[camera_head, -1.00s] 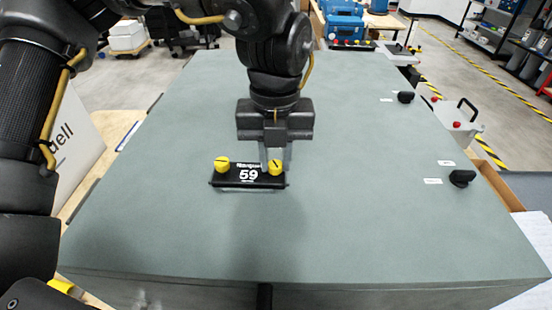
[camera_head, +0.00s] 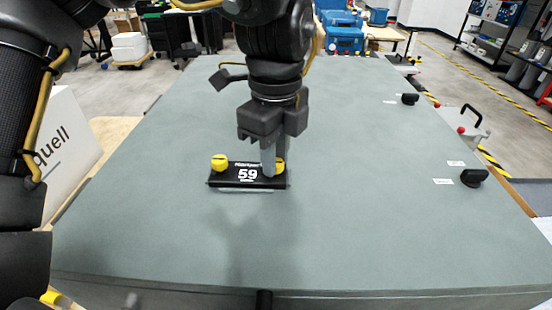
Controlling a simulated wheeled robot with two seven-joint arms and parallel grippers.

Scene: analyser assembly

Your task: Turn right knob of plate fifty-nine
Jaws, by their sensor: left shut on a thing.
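Plate fifty-nine (camera_head: 222,180) is a black plate with a white "59", lying on the grey-green table top. Its left yellow knob (camera_head: 219,162) is free and fully visible. Its right yellow knob (camera_head: 281,168) is mostly hidden behind the fingers of my left gripper (camera_head: 272,168). My left gripper points down and is shut on the right knob. A thin pale edge shows along the plate's front side. My right gripper is not in view.
The wide grey-green table top (camera_head: 150,225) is clear around the plate. Black knobs stand at its right side, one nearer (camera_head: 474,177) and one farther (camera_head: 410,99), with small white labels beside them. Blue cases (camera_head: 342,35) stand beyond the far edge.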

